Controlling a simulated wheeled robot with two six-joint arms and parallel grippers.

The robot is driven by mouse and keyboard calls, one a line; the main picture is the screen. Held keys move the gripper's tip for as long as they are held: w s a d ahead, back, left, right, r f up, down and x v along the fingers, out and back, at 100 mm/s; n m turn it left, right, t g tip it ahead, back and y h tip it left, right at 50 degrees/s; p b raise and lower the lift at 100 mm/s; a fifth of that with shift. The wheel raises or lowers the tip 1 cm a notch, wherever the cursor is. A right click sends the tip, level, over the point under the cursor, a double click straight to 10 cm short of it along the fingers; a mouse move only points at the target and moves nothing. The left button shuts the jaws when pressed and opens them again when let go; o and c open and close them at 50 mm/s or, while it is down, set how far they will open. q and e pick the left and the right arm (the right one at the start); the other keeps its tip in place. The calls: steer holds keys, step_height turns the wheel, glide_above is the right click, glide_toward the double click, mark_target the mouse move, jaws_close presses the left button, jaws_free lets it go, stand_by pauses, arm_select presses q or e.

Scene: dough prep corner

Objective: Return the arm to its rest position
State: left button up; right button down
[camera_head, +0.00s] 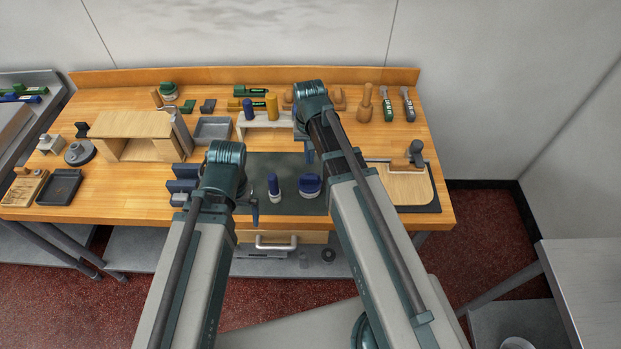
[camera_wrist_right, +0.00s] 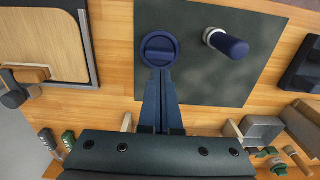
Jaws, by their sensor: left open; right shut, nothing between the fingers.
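My right arm reaches over the workbench (camera_head: 120,208). Its gripper (camera_head: 309,155) is above the dark mat (camera_head: 325,208). In the right wrist view its fingers (camera_wrist_right: 161,128) are shut together with nothing between them. Past the fingertips a round blue-topped tool (camera_wrist_right: 160,48) stands on the mat; it also shows in the head view (camera_head: 310,185). Beside it stands a blue-handled tool (camera_wrist_right: 229,44). My left gripper (camera_head: 254,213) is open near the mat's front left, partly hidden by its own wrist.
A wooden box (camera_head: 137,124) stands left of the grey tray (camera_head: 212,130). A pale stand (camera_head: 265,122) is behind the mat. A cutting board (camera_head: 408,190) lies at the right, with a hammer-like tool (camera_head: 416,152) on it. A drawer handle (camera_head: 276,243) juts from the bench front.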

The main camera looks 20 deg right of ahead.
steer(key=shift+s+a+f, duration=0.15)
steer(key=s+a+f+n+b, duration=0.2)
steer(key=s+a+n+b, duration=0.1)
steer(key=s+a, duration=0.2)
steer(key=s+a+f+n+h+b, duration=0.1)
steer(key=s+a+f+n+b, duration=0.2)
steer(key=s, duration=0.6)
steer(key=shift+a+f+n, duration=0.2)
steer(key=shift+a+n, duration=0.3)
steer(key=shift+a, duration=0.6)
stand_by(0.5)
